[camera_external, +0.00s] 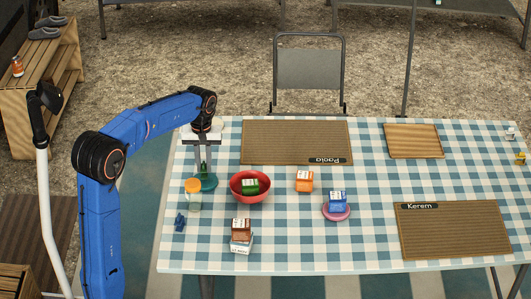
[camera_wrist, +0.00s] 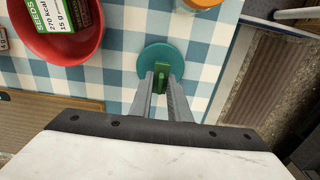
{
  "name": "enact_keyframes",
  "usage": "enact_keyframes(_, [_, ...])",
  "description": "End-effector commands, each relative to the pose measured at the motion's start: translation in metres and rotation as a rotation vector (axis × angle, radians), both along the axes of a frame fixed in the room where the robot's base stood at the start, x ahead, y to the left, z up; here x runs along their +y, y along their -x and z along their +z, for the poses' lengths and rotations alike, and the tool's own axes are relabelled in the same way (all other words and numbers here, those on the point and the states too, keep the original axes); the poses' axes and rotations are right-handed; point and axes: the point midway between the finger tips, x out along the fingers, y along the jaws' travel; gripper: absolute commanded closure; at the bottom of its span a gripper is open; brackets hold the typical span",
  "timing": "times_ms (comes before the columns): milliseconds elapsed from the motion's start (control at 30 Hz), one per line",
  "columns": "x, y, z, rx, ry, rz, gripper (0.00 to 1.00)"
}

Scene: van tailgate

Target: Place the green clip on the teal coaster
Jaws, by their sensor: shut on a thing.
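The green clip (camera_external: 203,167) is between the fingers of my gripper (camera_external: 203,162), which points down at the left end of the table. The clip also shows in the wrist view (camera_wrist: 160,76) between the fingertips (camera_wrist: 160,84). The round teal coaster (camera_external: 210,184) lies on the checked cloth under the clip; in the wrist view the coaster (camera_wrist: 168,52) is behind the fingertips and partly hidden by them. I cannot tell whether the clip touches the coaster.
A red bowl (camera_external: 236,194) holding a green packet (camera_external: 250,186) stands right of the coaster. An orange-lidded jar (camera_external: 194,198) stands close in front of it. A blue object (camera_external: 180,221) lies near the table's left edge. A placemat (camera_external: 290,138) lies behind the bowl.

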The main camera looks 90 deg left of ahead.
Motion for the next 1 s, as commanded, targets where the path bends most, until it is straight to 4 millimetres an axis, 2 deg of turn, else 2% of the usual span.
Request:
enact_keyframes(133, [0.0,0.0,-0.014,0.0,0.0,0.0,1.0])
enact_keyframes(467, [0.0,0.0,-0.017,0.0,0.0,0.0,1.0])
enact_keyframes(500, [0.0,0.0,-0.017,0.0,0.0,0.0,0.81])
enact_keyframes(567, [0.0,0.0,-0.017,0.0,0.0,0.0,0.67])
enact_keyframes(867, [0.0,0.0,-0.016,0.0,0.0,0.0,0.65])
enact_keyframes(1000, [0.0,0.0,-0.009,-0.001,-0.001,0.0,0.65])
